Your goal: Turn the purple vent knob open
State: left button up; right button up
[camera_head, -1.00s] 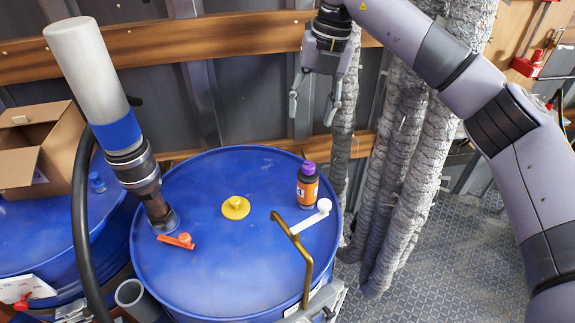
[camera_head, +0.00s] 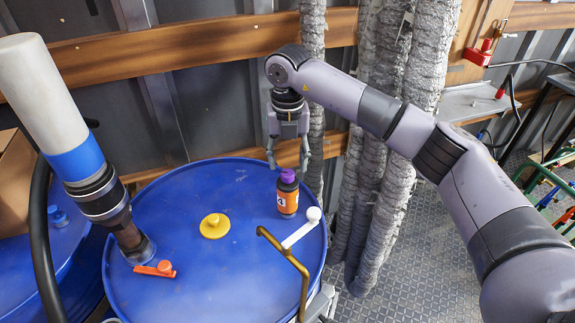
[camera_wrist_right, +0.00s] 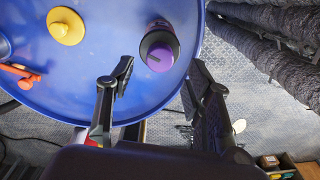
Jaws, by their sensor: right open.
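The purple vent knob (camera_head: 288,175) tops a dark bottle with an orange label (camera_head: 288,199) on the blue drum (camera_head: 180,215). The knob also shows in the right wrist view (camera_wrist_right: 160,57), seen from above. My right gripper (camera_head: 288,164) is open, pointing down just above the knob, with one finger to each side of it. In the right wrist view its fingertips (camera_wrist_right: 161,70) also lie left and right of the knob. I see no contact between fingers and knob. My left gripper is not in view.
A yellow cap (camera_head: 214,226), an orange-handled valve (camera_head: 155,269), a white lever (camera_head: 302,228) and a bent brass pipe (camera_head: 295,265) are on or by the drum. Silver wrapped ducts (camera_head: 385,150) stand to the right.

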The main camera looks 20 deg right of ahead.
aim_at(288, 173)
notch_tip(288, 173, down, 3)
jog(key=shift+w+f+p, duration=0.1)
jog(key=shift+f+p, duration=0.1)
jog(key=shift+p, duration=0.1)
jog(key=shift+f, duration=0.2)
jog(key=c, duration=0.6)
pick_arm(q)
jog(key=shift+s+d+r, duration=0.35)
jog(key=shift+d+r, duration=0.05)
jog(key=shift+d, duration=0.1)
pick_arm(e)
grip_shut()
